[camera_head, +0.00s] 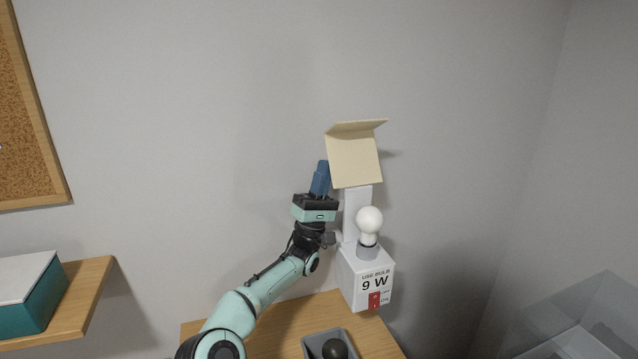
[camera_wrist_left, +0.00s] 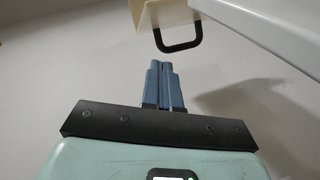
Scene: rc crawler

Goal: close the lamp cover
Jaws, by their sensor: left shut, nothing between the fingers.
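The lamp cover (camera_head: 354,160) is a cream panel with a bent lip, raised open at the top of a white post above the lamp. In the left wrist view the cover (camera_wrist_left: 165,12) shows at the top with a black loop handle (camera_wrist_left: 180,42). The lamp base (camera_head: 362,272) is a white box marked "USE BULB 9 W" with a red switch. A white bulb (camera_head: 369,220) stands upright in its socket. My left gripper (camera_head: 322,164) points up just left of the cover, shut and empty. In the wrist view its blue fingertips (camera_wrist_left: 162,66) are together, below the handle and apart from it.
The lamp stands on a wooden table (camera_head: 280,328) against a grey wall. A grey tray (camera_head: 309,345) holding a dark round object (camera_head: 335,349) is in front. A shelf (camera_head: 95,290) with a teal box (camera_head: 38,305) is at left. A clear bin (camera_head: 560,345) is at lower right.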

